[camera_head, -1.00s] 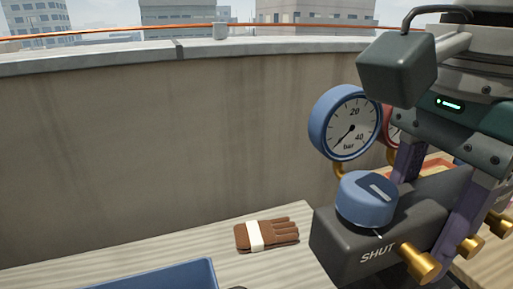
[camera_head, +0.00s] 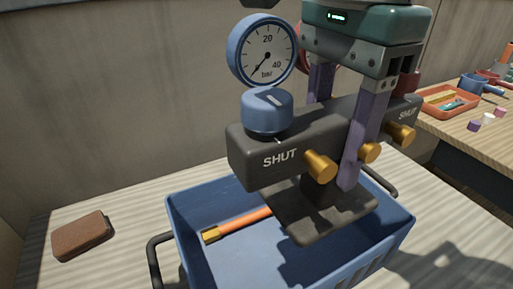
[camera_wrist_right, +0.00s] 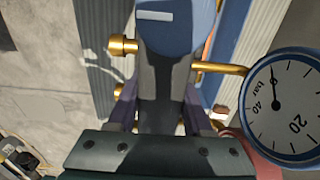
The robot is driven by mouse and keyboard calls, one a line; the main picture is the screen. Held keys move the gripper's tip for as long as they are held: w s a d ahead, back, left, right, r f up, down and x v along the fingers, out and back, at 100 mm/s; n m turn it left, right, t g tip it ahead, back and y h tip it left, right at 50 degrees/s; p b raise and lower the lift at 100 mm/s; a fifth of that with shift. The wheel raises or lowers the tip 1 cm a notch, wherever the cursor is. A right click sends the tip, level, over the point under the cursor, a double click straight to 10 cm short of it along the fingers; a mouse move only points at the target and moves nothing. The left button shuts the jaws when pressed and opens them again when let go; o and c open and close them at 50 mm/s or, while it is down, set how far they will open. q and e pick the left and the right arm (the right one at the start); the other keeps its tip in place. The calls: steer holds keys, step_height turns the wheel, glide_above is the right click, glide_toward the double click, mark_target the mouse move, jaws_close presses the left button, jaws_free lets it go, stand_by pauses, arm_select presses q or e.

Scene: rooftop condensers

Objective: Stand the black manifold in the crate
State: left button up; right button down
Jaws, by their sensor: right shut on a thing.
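The black manifold (camera_head: 240,160) has a blue-rimmed gauge (camera_head: 262,50), a blue knob (camera_head: 267,112), brass fittings, "SHUT" lettering and a flat foot plate (camera_head: 318,218). My right gripper (camera_head: 338,130) is shut on its body, with a purple finger on each side. The manifold is roughly upright over the blue crate (camera_head: 190,240), and its shadow falls on the crate floor. Whether the foot touches the floor cannot be told. In the right wrist view the manifold body (camera_wrist_right: 162,90) lies between the fingers, with the gauge (camera_wrist_right: 285,105) at right. My left gripper is not in view.
An orange hose with a brass end (camera_head: 232,228) lies in the crate, left of the foot plate. A brown flat item (camera_head: 82,236) lies on the bench at left. At right stand an orange tray (camera_head: 428,107), a blue pot (camera_head: 474,84) and small blocks. A wall stands behind.

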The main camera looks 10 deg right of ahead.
mark_target(323, 195)
arm_select(q)
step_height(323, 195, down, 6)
steer(key=b, duration=0.5)
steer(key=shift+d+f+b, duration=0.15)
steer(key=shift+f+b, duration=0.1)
steer(key=shift+b, duration=0.05)
arm_select(e)
step_height(323, 195, down, 18)
steer(key=shift+w+d+r, duration=0.1)
steer(key=shift+d, duration=0.05)
steer(key=shift+f, duration=0.45)
steer(key=shift+f, duration=0.1)
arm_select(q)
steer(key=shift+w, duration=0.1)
arm_select(e)
steer(key=c, duration=0.6)
jaws_free()
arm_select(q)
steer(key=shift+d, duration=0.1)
arm_select(e)
step_height(323, 195, up, 11)
steer(key=p, duration=0.3)
steer(key=shift+f+p, duration=0.1)
steer(key=shift+p, duration=0.2)
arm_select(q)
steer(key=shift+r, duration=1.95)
arm_select(e)
steer(key=shift+r, duration=0.7)
